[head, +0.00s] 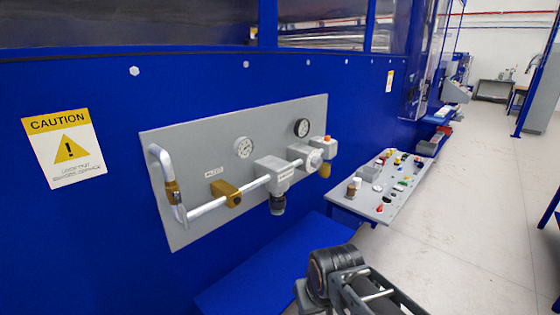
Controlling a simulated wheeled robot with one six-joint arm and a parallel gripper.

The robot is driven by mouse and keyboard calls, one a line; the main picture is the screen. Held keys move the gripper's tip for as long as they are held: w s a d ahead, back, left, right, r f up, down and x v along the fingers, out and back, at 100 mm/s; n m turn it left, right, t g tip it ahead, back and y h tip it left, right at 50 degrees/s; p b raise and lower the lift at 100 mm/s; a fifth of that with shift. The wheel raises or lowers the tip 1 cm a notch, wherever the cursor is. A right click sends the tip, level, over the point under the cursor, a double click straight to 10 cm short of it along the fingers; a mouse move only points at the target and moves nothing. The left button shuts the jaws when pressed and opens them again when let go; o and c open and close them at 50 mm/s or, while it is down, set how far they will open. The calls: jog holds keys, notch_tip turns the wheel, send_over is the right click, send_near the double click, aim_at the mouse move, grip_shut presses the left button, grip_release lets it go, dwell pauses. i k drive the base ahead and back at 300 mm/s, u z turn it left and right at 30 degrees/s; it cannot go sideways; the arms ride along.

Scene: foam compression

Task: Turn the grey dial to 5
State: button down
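A sloped grey control panel (400,206) stands right of the middle, with several small coloured buttons and knobs on it. The controls are too small for me to read any numbers or pick out the grey dial for certain. A small round grey knob (377,188) shows on this panel, but I cannot tell whether it is the dial. Part of my arm shows at the bottom, in front of and below the panel. My gripper's fingers are not visible.
A caution sign (64,146) is at left. A blue ledge (270,272) juts out below. Open floor (470,215) lies at right.

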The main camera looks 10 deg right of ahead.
aim_at(316, 162)
jog(key=k, duration=0.5)
jog(key=z, duration=0.95)
jog(key=i, duration=1)
jog(key=u, duration=1.7)
